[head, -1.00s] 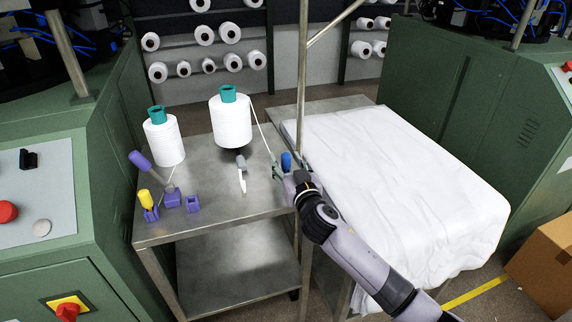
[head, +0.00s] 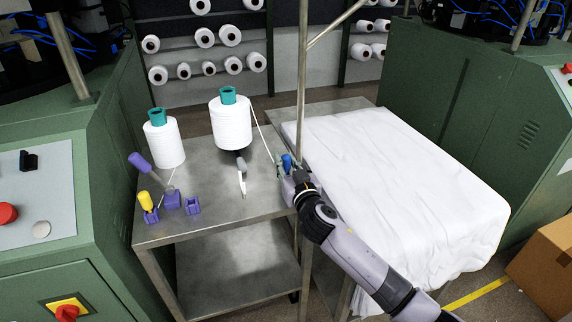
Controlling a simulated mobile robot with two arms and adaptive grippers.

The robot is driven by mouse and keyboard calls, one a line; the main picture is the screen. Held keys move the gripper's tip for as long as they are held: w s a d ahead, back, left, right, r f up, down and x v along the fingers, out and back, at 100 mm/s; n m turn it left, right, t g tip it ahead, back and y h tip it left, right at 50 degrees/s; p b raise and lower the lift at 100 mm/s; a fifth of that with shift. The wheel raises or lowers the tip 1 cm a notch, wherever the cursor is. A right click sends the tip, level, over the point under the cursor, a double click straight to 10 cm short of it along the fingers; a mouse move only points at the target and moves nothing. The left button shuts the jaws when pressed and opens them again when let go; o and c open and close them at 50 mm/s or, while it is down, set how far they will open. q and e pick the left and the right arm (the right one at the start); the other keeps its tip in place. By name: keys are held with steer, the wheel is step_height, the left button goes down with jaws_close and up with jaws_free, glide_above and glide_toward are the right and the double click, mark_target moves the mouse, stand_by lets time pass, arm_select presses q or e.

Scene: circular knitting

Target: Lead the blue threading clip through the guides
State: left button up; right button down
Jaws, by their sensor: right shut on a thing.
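The blue threading clip (head: 287,162) is at the right edge of the steel cart, near the upright pole. My right gripper (head: 282,171) is shut on it, and its fingers are partly hidden by the wrist. A white yarn (head: 261,132) runs from the top of the larger white cone (head: 231,124) down toward the clip. The cone has a teal top and stands on the cart. The guides cannot be made out clearly; the steel pole (head: 302,90) rises just behind my gripper. My left gripper does not show.
A second white cone (head: 164,142), a purple-handled tool (head: 139,161), a yellow-handled tool (head: 145,201), purple holders (head: 193,206) and a grey-and-white tool (head: 242,177) are on the steel cart (head: 215,222). White cloth (head: 400,180) covers the stand at right. Green machines flank both sides.

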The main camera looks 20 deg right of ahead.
steer(key=shift+r, duration=0.1)
steer(key=shift+r, duration=0.55)
step_height(320, 180, up, 19)
steer(key=p, duration=0.2)
steer(key=shift+f, duration=0.1)
